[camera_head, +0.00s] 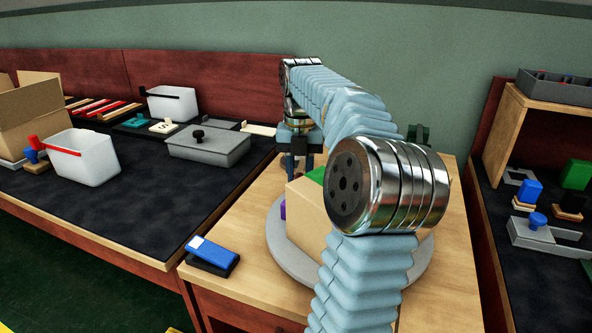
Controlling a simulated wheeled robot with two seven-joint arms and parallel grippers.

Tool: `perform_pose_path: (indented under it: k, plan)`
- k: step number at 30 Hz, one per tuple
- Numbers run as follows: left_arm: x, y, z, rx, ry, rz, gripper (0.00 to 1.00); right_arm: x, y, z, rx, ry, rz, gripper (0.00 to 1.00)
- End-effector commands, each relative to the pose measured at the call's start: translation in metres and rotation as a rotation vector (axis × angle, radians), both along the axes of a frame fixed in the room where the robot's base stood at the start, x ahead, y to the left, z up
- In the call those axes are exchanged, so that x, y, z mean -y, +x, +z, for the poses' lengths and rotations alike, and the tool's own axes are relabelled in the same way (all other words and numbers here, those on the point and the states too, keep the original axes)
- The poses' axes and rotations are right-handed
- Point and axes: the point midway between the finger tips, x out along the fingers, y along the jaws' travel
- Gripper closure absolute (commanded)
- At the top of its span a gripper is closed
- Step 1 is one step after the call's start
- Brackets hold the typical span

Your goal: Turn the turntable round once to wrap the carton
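The grey round turntable (283,243) lies on a wooden table, and my arm covers much of it. The tan carton (305,215) stands upright on it, with a green patch (317,175) at its top. A small purple piece (283,211) shows at the carton's left side. My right arm comes in from the bottom and bends over the carton, hiding its right part. My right gripper (299,168) points down at the carton's far left side. Its fingertips are small and partly hidden, so contact and opening are unclear. My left gripper is out of view.
A blue-topped block (213,254) lies at the table's front left corner. The left bench holds white bins (82,157), a grey lidded box (208,145) and an open cardboard box (30,112). A wooden shelf (508,125) and small parts stand at right.

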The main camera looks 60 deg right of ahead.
Motion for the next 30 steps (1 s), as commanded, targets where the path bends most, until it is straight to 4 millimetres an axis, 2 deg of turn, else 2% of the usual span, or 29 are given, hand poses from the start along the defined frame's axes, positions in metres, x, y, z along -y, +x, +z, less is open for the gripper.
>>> perform_pose_path:
  k: [5, 6, 10, 18, 22, 26, 30]
  plan:
    - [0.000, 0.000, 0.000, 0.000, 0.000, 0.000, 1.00, 0.000, -0.001, -0.001, -0.004, 0.003, -0.002, 1.00]
    - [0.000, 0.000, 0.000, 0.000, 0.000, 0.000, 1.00, 0.000, -0.001, -0.001, -0.004, 0.003, -0.002, 0.63]
    - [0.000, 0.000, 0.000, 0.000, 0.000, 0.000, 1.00, 0.000, 0.000, -0.001, -0.004, 0.003, -0.001, 0.44]
    - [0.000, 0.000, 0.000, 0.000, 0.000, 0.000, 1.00, 0.000, 0.000, 0.000, -0.002, 0.001, -0.001, 0.44]
    - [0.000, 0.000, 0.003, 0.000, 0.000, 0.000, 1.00, 0.000, 0.000, 0.011, 0.000, 0.001, 0.000, 0.44]
    - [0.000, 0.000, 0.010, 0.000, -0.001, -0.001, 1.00, 0.000, 0.001, 0.037, 0.001, 0.000, 0.000, 0.44]
    - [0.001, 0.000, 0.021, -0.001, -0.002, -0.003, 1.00, 0.000, 0.001, 0.075, 0.000, -0.001, 0.000, 0.44]
